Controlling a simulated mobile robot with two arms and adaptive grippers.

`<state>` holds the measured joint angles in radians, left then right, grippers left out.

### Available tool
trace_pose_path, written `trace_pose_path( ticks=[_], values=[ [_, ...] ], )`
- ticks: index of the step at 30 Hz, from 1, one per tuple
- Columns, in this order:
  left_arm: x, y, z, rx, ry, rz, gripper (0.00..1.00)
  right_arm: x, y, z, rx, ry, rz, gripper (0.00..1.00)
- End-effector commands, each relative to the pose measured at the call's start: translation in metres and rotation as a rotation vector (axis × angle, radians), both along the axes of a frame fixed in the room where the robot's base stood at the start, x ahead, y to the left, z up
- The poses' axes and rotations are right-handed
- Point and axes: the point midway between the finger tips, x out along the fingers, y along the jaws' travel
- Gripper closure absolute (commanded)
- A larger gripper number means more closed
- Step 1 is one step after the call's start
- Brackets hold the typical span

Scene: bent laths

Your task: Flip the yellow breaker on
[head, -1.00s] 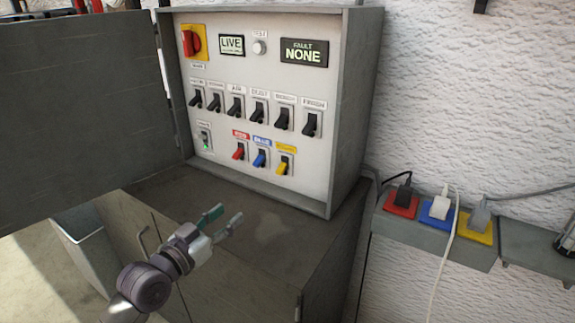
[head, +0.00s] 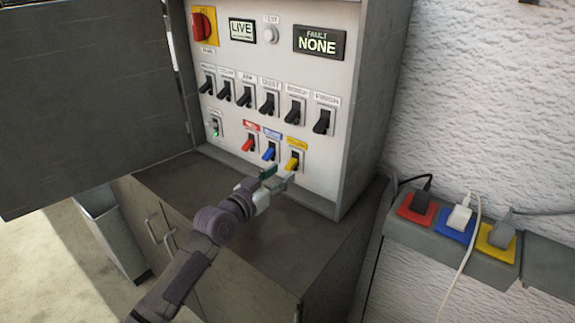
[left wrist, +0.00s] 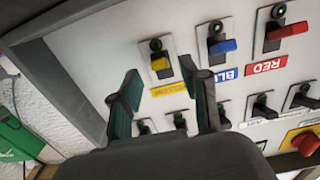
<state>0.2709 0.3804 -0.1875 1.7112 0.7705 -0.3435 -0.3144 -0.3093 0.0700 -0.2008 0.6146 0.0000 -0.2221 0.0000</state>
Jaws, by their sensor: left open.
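The yellow breaker (head: 292,163) is the rightmost of three coloured breakers in the panel's lower row. In the head view its coloured lever juts out and down to the left, below a yellow label. My left gripper (head: 278,176) is open and empty, just below and in front of the yellow breaker. In the left wrist view, which is turned over, the yellow lever (left wrist: 160,64) appears between the two spread fingers. I cannot tell whether a finger touches it. My right gripper is out of view.
The blue breaker (head: 269,153) and red breaker (head: 249,145) sit close on the left. Black breakers fill the row above, under a LIVE display (head: 242,30) and a "FAULT NONE" display (head: 319,42). The open cabinet door (head: 80,100) stands at left. Coloured sockets (head: 455,222) are at right.

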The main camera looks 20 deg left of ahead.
Motion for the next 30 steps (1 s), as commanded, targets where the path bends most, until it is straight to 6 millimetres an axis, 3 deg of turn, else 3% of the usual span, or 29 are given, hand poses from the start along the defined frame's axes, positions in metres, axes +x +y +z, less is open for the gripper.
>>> trace_pose_path(
  ticks=[6, 18, 26, 30],
  values=[
    [0.027, -0.009, 0.001, 0.000, 0.000, 0.001, 0.54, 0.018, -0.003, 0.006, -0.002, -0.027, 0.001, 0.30],
    [0.033, -0.012, 0.000, 0.001, -0.001, 0.000, 0.54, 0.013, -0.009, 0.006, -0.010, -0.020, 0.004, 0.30],
    [0.033, -0.012, 0.000, 0.001, 0.000, 0.000, 0.97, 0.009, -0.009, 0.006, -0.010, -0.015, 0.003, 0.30],
    [0.033, -0.012, 0.000, 0.001, 0.000, 0.000, 1.00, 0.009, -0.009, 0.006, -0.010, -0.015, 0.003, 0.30]
  ],
)
